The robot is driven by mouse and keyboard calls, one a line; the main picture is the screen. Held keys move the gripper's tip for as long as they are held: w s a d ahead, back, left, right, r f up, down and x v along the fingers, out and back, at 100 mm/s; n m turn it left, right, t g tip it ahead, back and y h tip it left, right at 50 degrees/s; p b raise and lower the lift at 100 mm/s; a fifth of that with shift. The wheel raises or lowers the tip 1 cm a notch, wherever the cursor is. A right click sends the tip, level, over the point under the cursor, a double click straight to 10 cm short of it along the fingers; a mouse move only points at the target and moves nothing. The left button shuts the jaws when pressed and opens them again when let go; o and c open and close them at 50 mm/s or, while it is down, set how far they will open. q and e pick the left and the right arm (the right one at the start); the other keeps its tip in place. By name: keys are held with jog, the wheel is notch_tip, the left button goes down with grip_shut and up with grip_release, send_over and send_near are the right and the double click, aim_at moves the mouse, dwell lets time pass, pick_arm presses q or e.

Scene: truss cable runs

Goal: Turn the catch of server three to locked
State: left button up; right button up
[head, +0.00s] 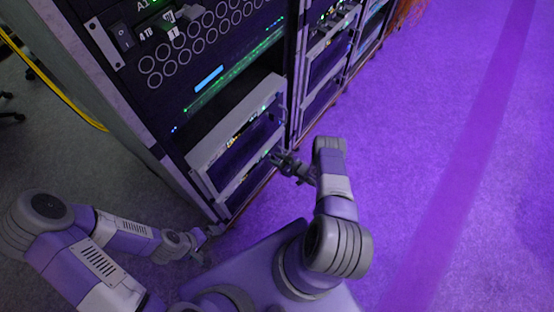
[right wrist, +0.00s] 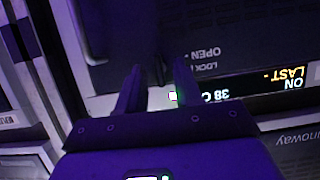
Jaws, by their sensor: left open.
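In the right wrist view, a dark panel carries the upside-down words LOCK and OPEN (right wrist: 205,60). A dark, narrow upright shape (right wrist: 160,70), which looks like the catch, stands beside these words; its exact angle is hard to make out. My right gripper (right wrist: 159,72) has its two fingers apart, one on each side of that shape; contact is not clear. In the head view my right gripper (head: 280,160) is at the right edge of the lower server front (head: 240,140). No server number is readable. My left gripper (head: 205,238) is open and empty, low by the rack's bottom corner.
The black rack (head: 175,100) stands at upper left, with more rack bays (head: 325,65) beyond it. A lit display (right wrist: 265,88) sits beside the catch. A yellow cable (head: 60,85) hangs at the left. The purple-lit floor (head: 430,150) at right is clear.

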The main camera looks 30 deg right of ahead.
jog(key=p+v, duration=0.2)
jog(key=v, duration=0.5)
jog(key=shift+s+p, duration=0.25)
jog(key=shift+p, duration=0.1)
jog(key=shift+r, duration=0.2)
jog(key=a+r+m+g+h+p, duration=0.35)
jog(key=a+r+m+g, duration=0.2)
jog(key=a+r, duration=0.5)
jog(key=s+a+r+m+g+y+p, duration=0.1)
jog(key=s+a+r+g, duration=0.5)
jog(key=s+a+r, duration=0.6)
jog(key=s+r+y+p, duration=0.1)
jog(key=s+p, duration=0.1)
jog(key=s, duration=0.1)
jog(key=shift+s+a+r, duration=0.2)
jog(key=shift+a+r, duration=0.05)
jog(key=shift+r, duration=0.05)
